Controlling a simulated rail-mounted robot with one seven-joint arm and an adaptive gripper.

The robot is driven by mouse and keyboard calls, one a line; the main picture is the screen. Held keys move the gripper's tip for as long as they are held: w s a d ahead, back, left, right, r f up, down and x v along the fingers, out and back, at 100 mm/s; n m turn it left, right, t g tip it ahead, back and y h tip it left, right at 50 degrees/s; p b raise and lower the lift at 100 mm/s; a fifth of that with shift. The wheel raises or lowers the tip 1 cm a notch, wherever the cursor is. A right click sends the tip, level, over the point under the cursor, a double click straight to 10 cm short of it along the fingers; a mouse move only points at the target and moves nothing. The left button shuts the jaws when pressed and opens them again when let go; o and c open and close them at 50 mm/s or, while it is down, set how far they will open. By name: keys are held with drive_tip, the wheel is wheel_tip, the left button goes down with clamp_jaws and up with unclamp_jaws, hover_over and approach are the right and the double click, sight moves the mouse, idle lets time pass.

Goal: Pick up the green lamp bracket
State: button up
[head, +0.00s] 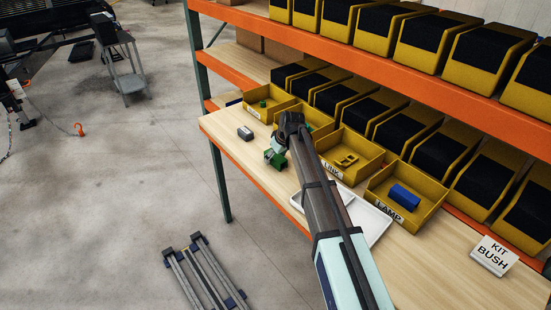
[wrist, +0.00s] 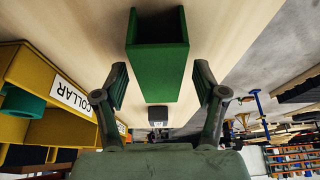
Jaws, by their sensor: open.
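The green lamp bracket (wrist: 157,75), a channel-shaped block with an open hollow end, lies on the wooden shelf. In the wrist view it sits between the two fingers of my gripper (wrist: 160,85), with a gap on both sides. My gripper is open and holds nothing. In the head view the bracket (head: 281,162) shows only in part beside my gripper (head: 272,153), partly hidden by my arm.
Yellow bins line the shelf: a link bin (head: 330,168) with a yellow part and a lamp bin (head: 434,190) with a blue part. A white tray (head: 374,222) lies partly under my arm. A small grey item (head: 245,133) sits left; a "KIT BUSH" sign (head: 493,255) stands right.

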drive_tip(key=shift+f, duration=0.25)
idle(0.4)
drive_tip(key=shift+c, duration=0.4)
drive_tip(key=c, duration=1.2)
